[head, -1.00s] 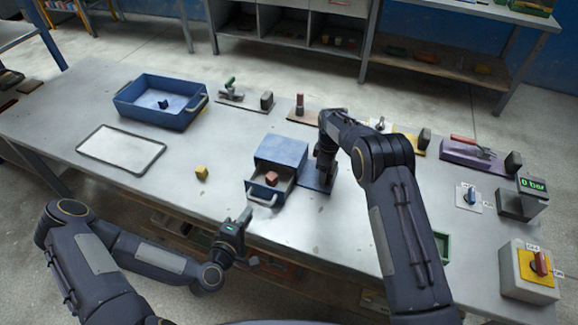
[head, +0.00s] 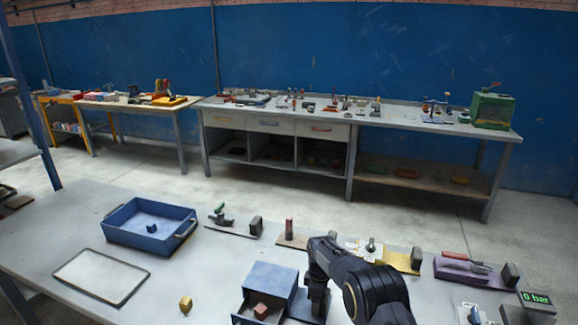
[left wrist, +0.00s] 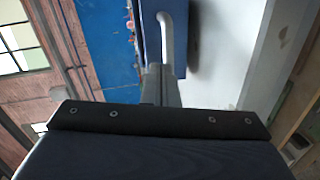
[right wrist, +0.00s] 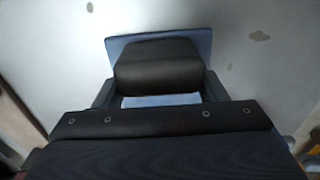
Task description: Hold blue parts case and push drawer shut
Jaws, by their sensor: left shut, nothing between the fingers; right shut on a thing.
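The blue parts case (head: 272,275) stands on the grey bench at the bottom of the head view. Its drawer (head: 243,318) is open, with a reddish block (head: 261,311) inside. My right gripper (right wrist: 160,92) is shut on the dark grip block (right wrist: 158,66) on the case's blue base plate (right wrist: 196,42); its arm stands right of the case. My left gripper (left wrist: 160,82) is shut and empty, out of the head view. In the left wrist view its fingertips are at the drawer's grey handle (left wrist: 170,32); I cannot tell whether they touch.
A blue tray (head: 150,238) with a small blue block, a pale flat tray (head: 100,277) and a yellow block (head: 186,304) lie left of the case. Several fixtures on plates line the bench's far side.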

